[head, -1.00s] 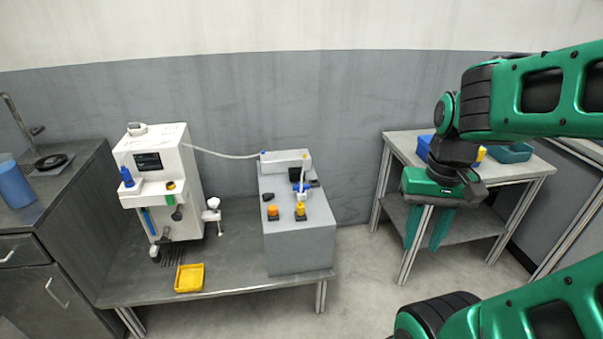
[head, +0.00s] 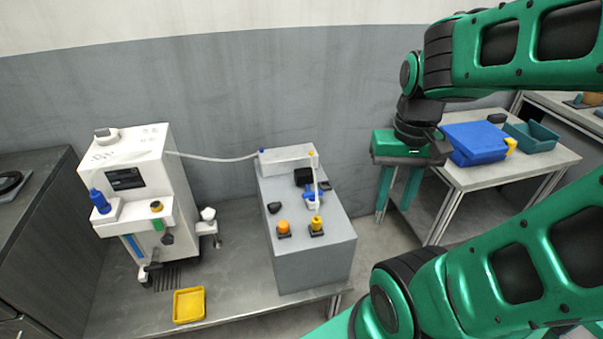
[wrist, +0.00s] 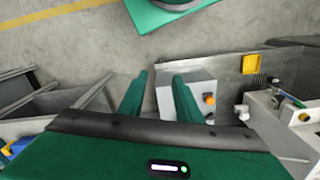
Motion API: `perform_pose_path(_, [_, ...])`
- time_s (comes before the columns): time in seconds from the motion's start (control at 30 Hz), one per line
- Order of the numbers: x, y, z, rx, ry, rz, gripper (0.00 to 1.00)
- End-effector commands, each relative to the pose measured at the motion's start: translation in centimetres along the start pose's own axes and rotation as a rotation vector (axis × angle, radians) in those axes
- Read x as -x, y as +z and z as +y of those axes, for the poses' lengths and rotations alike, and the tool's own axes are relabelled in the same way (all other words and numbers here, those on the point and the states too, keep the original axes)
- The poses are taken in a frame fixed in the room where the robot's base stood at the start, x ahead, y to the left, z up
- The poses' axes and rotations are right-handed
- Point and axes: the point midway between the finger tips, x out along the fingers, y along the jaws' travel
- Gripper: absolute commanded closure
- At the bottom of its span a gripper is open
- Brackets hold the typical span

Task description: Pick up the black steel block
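Several small dark pieces show, and I cannot tell for sure which is the black steel block. One black block (head: 303,177) is on top of the grey cabinet (head: 310,250), beside a blue fitting. A smaller dark piece (head: 274,207) is near the cabinet's left edge. Another black block (head: 497,118) is at the back of the right table. My gripper (head: 393,212) hangs fingers down between the cabinet and the right table, apart from all of them. In the wrist view, my gripper's (wrist: 159,76) two green fingers are spread with nothing between them.
A white machine (head: 135,190) stands left of the cabinet, joined to it by a pale hose. A yellow tray (head: 189,304) lies on the low bench. The right table (head: 470,178) holds a blue case (head: 474,143) and a teal bin (head: 532,137). Floor shows between the bench and the right table.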

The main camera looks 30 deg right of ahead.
Motion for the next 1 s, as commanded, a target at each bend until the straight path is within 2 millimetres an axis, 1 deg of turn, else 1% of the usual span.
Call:
perform_pose_path(0.23, [0.0,0.0,0.0,0.0,0.0,0.0,0.69])
perform_pose_path(0.27, [0.0,0.0,0.0,0.0,0.0,0.0,0.64])
perform_pose_path(0.3, [0.0,0.0,0.0,0.0,0.0,0.001,0.54])
perform_pose_path(0.33, [0.3,0.6,0.4,0.002,-0.004,0.01,0.47])
perform_pose_path(0.37, [0.3,0.7,0.6,0.002,-0.005,0.017,0.4])
perform_pose_path(0.4, [0.2,0.3,0.6,0.002,-0.002,0.026,0.31])
perform_pose_path(0.43, [0.0,-0.2,0.5,0.003,0.001,0.035,0.23])
perform_pose_path(0.47, [-0.1,-0.8,0.3,0.009,0.004,0.05,0.23])
perform_pose_path(0.57, [-1.7,-4.0,-0.2,0.017,0.016,0.094,0.23])
perform_pose_path(0.6, [-2.3,-5.6,-0.4,0.021,0.023,0.124,0.23])
perform_pose_path(0.67, [-3.4,-8.0,-0.7,0.029,0.035,0.175,0.23])
perform_pose_path(0.7, [-4.1,-9.7,-0.9,0.032,0.043,0.212,0.23])
perform_pose_path(0.77, [-5.2,-12.2,-1.3,0.04,0.052,0.264,0.23])
perform_pose_path(0.8, [-5.9,-13.7,-1.6,0.047,0.058,0.299,0.23])
perform_pose_path(0.9, [-7.8,-17.4,-2.6,0.068,0.066,0.387,0.23])
perform_pose_path(1.0, [-9.7,-20.8,-3.9,0.093,0.066,0.474,0.23])
